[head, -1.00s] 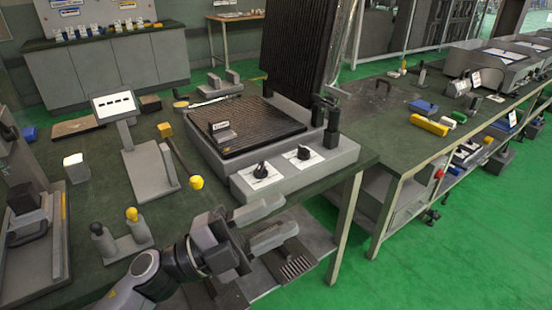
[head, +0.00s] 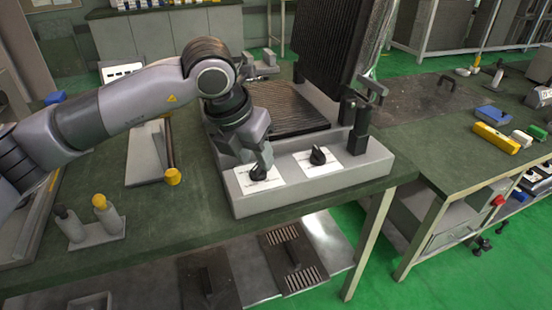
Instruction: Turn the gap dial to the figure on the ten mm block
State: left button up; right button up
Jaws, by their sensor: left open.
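The machine (head: 236,198) stands on the green bench with two black dials on white plates along its front ledge. The left dial (head: 259,173) sits right under my left gripper (head: 262,163), whose fingers point down at it. The gripper is open; whether its fingers touch the dial I cannot tell. The right dial (head: 318,156) is clear of the gripper. The dials' markings are too small to read. The ten mm block cannot be picked out; my left arm and gripper cover part of the machine's ribbed plate (head: 300,122). My right gripper is not in view.
A black handle post (head: 358,125) rises at the machine's right end. A yellow-ended bar (head: 171,176) and a stand with grey and yellow knobs (head: 97,225) are on the bench to the left. The bench's front edge runs just before the machine.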

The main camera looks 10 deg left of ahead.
aim_at(257, 166)
pick_arm(q)
jog(key=shift+t+y, duration=0.4)
jog(key=shift+y, duration=0.1)
jog(key=w+f, duration=0.2)
jog(key=f, duration=0.1)
jog(key=w+a+f, duration=0.1)
jog(key=w+f, duration=0.1)
jog(key=shift+f, duration=0.25)
grip_shut()
